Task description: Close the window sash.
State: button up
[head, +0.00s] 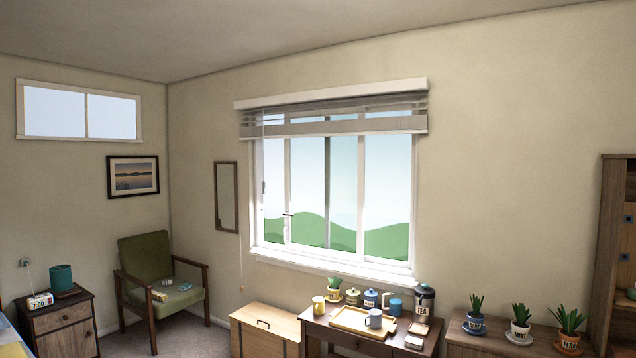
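The window (412,205) is in the middle of the head view, white-framed, in the far wall, with green hills and pale sky behind it. Several upright bars divide it. A sliding sash (288,180) seems to have its left upright there, with a small dark handle (288,214) low on it. This upright stands apart from the left jamb (258,190), with a strip of view between them. A small dark catch shows on the left jamb. A raised blind (335,126) hides the window's top. My gripper is not in view.
Below the window, a desk (315,325) carries a tray (345,319), mugs, canisters and a plant. A wooden chest (265,322) stands left of it. A low cabinet (465,340) with potted plants is at right. A green armchair (148,260) stands in the left corner.

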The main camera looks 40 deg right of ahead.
aim_at(288, 231)
jog(key=i+l+z, duration=0.1)
jog(key=i+l, duration=0.3)
jog(key=i+l+z, duration=0.1)
jog(key=i+l, duration=0.35)
jog(key=i+l+z, duration=0.1)
jog(key=i+l, duration=0.7)
jog(key=i+l+z, duration=0.15)
jog(key=i+l, duration=0.2)
jog(key=i, duration=0.25)
jog(key=i+l+z, duration=0.1)
jog(key=i+l, duration=0.2)
jog(key=i, duration=0.15)
jog(key=i+l+z, duration=0.1)
jog(key=i+l, duration=0.15)
jog(key=i, duration=0.25)
jog(key=i+l+z, duration=0.1)
jog(key=i, duration=0.4)
jog(key=l, duration=0.1)
